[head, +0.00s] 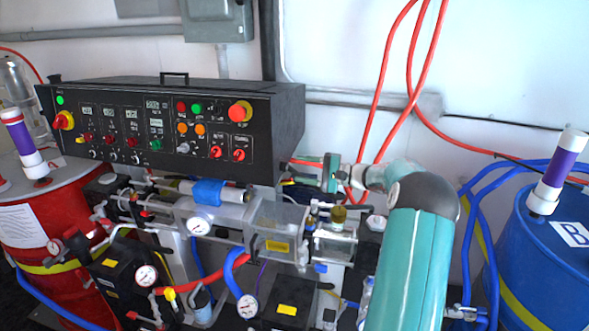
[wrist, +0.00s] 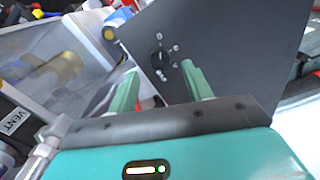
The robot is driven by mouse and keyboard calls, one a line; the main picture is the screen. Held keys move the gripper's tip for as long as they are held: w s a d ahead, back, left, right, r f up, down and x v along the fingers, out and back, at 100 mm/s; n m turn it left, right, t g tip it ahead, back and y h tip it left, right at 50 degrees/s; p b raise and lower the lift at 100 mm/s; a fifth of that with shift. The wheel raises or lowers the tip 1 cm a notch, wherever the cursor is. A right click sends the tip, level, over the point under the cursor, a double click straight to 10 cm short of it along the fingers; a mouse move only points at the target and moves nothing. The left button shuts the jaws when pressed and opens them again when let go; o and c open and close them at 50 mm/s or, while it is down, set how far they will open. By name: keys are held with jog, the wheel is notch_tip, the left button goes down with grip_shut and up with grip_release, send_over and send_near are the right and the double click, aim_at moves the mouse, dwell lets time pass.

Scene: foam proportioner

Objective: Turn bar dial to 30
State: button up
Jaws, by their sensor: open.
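A small black dial (wrist: 159,62) sits on a dark panel (wrist: 205,35) in the wrist view, with small white marks around it; I cannot read them. My gripper (wrist: 160,72) is open, its two green fingers apart, one on each side of the dial in the picture. Whether the fingertips touch the dial or panel I cannot tell. In the head view my gripper (head: 312,173) is at the lower right of the black control box (head: 290,115), pointing left. The dial does not show clearly in the head view.
Below the control box stand clear housings, hoses and gauges (head: 199,225). A red drum (head: 80,205) is at the left and a blue drum (head: 540,265) at the right. Red hoses (head: 420,70) hang behind my arm. In the wrist view a clear housing (wrist: 60,60) is close on the left.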

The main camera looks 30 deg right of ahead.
jog(key=v, duration=0.9)
jog(key=shift+s+d, duration=0.25)
jog(key=shift+s, duration=0.05)
jog(key=shift+a, duration=0.1)
jog(key=s+a+r+n+g+h, duration=0.1)
jog(key=a+r+n+g+h, duration=0.2)
jog(key=a, duration=1.1)
jog(key=s+a+r+n+g, duration=0.15)
jog(key=a+g, duration=0.45)
jog(key=a, duration=0.7)
jog(key=s+a+n+h, duration=0.4)
jog(key=s+a, duration=0.3)
jog(key=s, duration=0.4)
jog(key=s+a+n+t+h, duration=0.1)
jog(key=s+a+n+h, duration=0.3)
jog(key=s, duration=0.8)
jog(key=a+h, duration=0.1)
jog(key=a, duration=0.1)
jog(key=shift+a, duration=0.35)
